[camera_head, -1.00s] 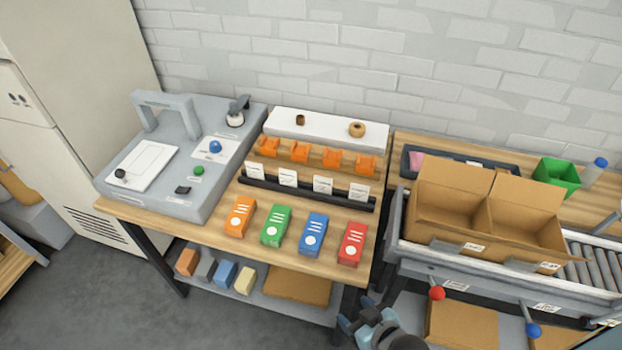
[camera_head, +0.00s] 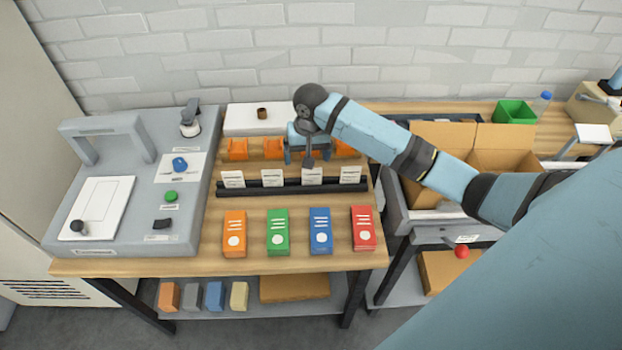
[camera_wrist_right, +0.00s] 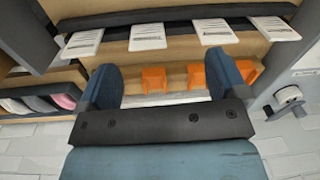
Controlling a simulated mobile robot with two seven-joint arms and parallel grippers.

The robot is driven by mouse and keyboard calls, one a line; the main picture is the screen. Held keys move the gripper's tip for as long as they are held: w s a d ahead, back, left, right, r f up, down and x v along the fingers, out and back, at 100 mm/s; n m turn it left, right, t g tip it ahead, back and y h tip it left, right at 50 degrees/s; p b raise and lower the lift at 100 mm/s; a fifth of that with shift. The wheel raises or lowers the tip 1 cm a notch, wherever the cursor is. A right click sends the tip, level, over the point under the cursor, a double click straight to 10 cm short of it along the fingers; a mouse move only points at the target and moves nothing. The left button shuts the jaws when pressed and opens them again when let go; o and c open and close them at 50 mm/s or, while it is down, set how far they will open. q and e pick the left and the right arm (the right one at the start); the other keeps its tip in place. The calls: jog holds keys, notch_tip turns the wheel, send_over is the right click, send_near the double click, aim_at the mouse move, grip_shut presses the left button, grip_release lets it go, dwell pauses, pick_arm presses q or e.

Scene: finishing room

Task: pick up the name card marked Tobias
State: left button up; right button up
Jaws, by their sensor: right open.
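Several white name cards stand in a black rail (camera_head: 265,190) on the table. From left to right in the head view they are a first card (camera_head: 232,179), a second (camera_head: 272,178), a third (camera_head: 312,177) and a fourth (camera_head: 350,175). Their print is too small to read, so I cannot tell which is marked Tobias. My right gripper (camera_head: 308,160) is open and empty, above and just behind the third card. In the wrist view its fingers (camera_wrist_right: 162,78) are apart from the cards, and the third card (camera_wrist_right: 147,37) shows beyond them. My left gripper is out of view.
Orange holders (camera_head: 238,149) stand behind the rail, partly hidden by my gripper. Orange, green, blue and red boxes (camera_head: 278,232) stand in front. A grey press (camera_head: 120,180) is at left. An open carton (camera_head: 445,150) is at right, behind my arm. Bare wood lies between rail and boxes.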

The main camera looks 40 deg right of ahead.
jog(key=w+d+r+m, duration=0.1)
jog(key=w+d+r, duration=0.1)
jog(key=d+r, duration=0.1)
jog(key=p, duration=0.1)
send_near(312, 178)
jog(key=shift+g, duration=0.3)
jog(key=f, duration=0.7)
jog(key=shift+w+f, duration=0.15)
jog(key=shift+w, duration=0.25)
jog(key=shift+a, duration=0.1)
jog(key=shift+c, duration=0.4)
jog(key=shift+m, duration=0.3)
jog(key=c, duration=0.9)
